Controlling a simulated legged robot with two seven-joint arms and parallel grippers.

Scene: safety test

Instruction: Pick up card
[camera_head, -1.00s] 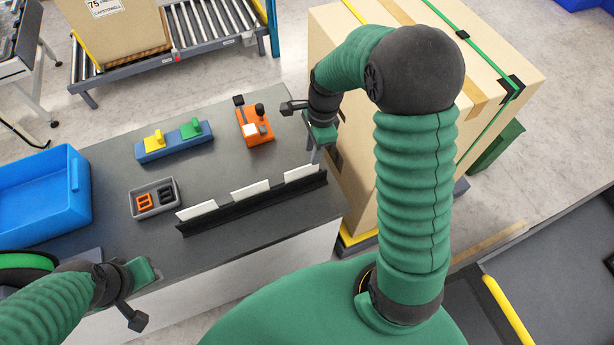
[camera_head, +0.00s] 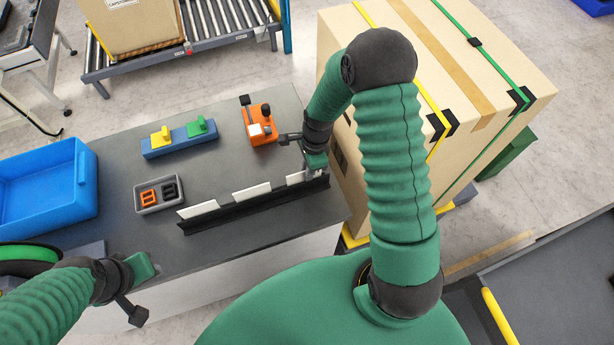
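Three white cards stand in a row in a long black rack near the table's front edge: the left card (camera_head: 198,209), the middle card (camera_head: 252,192) and the right card (camera_head: 293,179). My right gripper (camera_head: 311,172) points down at the right end of the rack (camera_head: 245,208). It is right at the right card and hides part of it. I cannot tell whether its fingers touch or grip the card. My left gripper (camera_head: 152,283) is at the table's front left edge, away from the cards. Its finger opening is not clear.
A grey tray (camera_head: 159,208) with orange and black pieces lies behind the rack's left end. Behind it are a blue base (camera_head: 181,145) with yellow and green handles and an orange switch box (camera_head: 263,128). A blue bin (camera_head: 88,195) is left. A large strapped carton (camera_head: 455,90) stands right.

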